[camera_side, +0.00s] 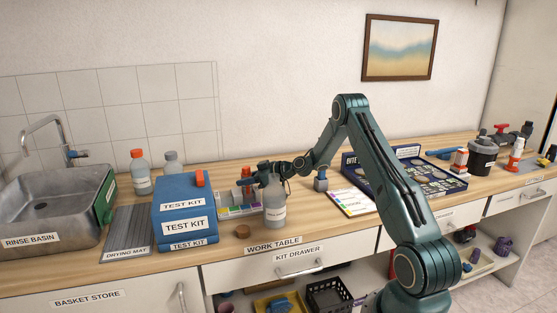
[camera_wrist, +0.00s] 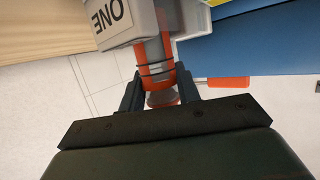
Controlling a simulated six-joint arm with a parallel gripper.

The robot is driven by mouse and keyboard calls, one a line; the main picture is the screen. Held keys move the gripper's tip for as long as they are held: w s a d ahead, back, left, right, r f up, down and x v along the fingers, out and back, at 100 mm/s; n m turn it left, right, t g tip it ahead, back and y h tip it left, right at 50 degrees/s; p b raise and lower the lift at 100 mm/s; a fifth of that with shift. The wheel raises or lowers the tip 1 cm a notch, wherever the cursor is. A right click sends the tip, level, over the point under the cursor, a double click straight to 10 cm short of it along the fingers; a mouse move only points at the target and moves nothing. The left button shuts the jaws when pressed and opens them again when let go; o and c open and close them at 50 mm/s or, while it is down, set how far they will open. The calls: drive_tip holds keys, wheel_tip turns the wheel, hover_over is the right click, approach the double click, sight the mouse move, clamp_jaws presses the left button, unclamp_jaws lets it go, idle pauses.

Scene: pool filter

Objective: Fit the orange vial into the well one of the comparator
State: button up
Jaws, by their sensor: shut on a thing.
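In the wrist view my gripper (camera_wrist: 160,92) is shut on the orange vial (camera_wrist: 154,70), a clear tube with orange contents and dark rings. The vial's far end meets the grey comparator block labelled ONE (camera_wrist: 113,22). Orange shows along the block's opening, so the vial appears lined up with or partly inside well one; the depth cannot be told. In the side view my gripper (camera_side: 262,177) is above the work table, behind a grey bottle. The comparator (camera_side: 238,211), with coloured patches, is partly hidden beside it.
The grey bottle (camera_side: 275,206) stands in front of my gripper. A blue test kit case (camera_side: 184,212) is to the left, beyond it a drying mat (camera_side: 129,231) and a rinse basin (camera_side: 88,205).

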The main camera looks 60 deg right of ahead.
sight(246, 167)
drive_tip(key=shift+f, duration=0.35)
idle(0.5)
drive_tip(key=o, duration=1.5)
drive_tip(key=shift+o, duration=0.2)
drive_tip(key=shift+r, duration=0.15)
drive_tip(key=shift+r, duration=4.35)
